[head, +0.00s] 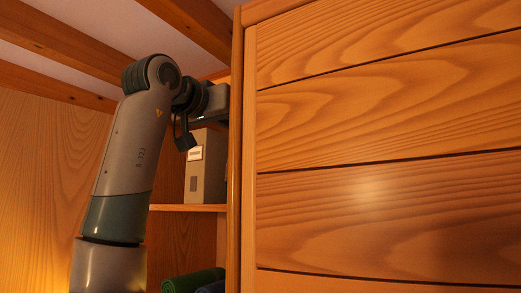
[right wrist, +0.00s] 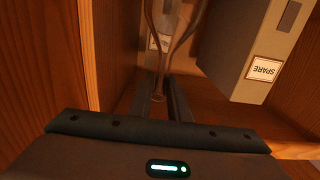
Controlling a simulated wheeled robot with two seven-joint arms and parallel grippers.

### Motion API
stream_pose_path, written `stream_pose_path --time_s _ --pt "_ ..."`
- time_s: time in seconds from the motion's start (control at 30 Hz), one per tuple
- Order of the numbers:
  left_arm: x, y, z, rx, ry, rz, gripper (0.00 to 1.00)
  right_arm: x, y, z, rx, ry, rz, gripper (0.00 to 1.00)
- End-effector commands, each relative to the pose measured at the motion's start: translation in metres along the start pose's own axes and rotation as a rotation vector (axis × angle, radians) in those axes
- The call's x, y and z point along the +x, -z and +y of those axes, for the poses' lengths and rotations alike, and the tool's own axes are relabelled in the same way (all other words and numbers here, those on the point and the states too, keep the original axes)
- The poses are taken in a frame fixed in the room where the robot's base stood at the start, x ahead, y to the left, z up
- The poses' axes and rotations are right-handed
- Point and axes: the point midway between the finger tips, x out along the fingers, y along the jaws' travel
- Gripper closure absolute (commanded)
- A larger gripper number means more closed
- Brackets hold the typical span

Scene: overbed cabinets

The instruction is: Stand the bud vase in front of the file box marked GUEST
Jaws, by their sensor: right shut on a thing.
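In the right wrist view my right gripper (right wrist: 162,84) is shut on the narrow neck of a brownish see-through bud vase (right wrist: 163,70). The vase widens away from the fingers, toward the top of this upside-down picture. Whether its base touches the shelf I cannot tell. Behind it is a pale label (right wrist: 161,43), too dim to read, so I cannot tell whether it says GUEST. In the head view an arm reaches into the cabinet, its gripper hidden behind the wooden front. My left gripper is not in view.
A grey file box marked SPARE (right wrist: 237,50) stands close to the right of the vase. A wooden side wall (right wrist: 40,60) is at the left. The head view shows a file box (head: 207,175) on a shelf (head: 188,208), with a green roll (head: 192,281) below.

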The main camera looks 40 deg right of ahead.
Motion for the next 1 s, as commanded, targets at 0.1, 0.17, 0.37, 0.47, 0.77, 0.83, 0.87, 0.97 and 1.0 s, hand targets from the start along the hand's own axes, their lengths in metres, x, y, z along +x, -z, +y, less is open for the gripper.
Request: stream_pose_path --time_s 0.1,0.17,0.37,0.47,0.77,0.83,0.87,0.97,1.0 --pt "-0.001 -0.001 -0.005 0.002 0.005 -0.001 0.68 0.028 0.001 0.001 0.0 -0.002 -0.001 1.0" --pt "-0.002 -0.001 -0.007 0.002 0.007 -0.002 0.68 0.04 0.001 0.001 0.0 -0.002 -0.001 1.0" --pt "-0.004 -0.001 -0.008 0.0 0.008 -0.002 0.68 0.07 0.001 0.0 0.0 0.0 0.0 1.0" --pt "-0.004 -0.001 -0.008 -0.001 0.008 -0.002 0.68 0.076 0.001 0.0 0.0 0.0 0.0 1.0" --pt "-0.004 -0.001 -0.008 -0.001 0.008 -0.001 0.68 0.077 0.0 0.0 0.0 0.0 0.001 1.0" --pt "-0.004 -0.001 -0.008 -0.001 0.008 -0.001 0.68 0.077 -0.001 0.0 0.0 0.0 0.001 1.0" --pt "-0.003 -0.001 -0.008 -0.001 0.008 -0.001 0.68 0.077 -0.003 0.0 0.0 0.0 0.001 1.0" --pt "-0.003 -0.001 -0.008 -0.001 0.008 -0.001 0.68 0.076 -0.012 -0.001 0.0 0.001 0.001 1.0" --pt "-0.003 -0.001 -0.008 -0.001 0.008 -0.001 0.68 0.076 -0.017 -0.001 0.0 0.001 0.001 1.0"
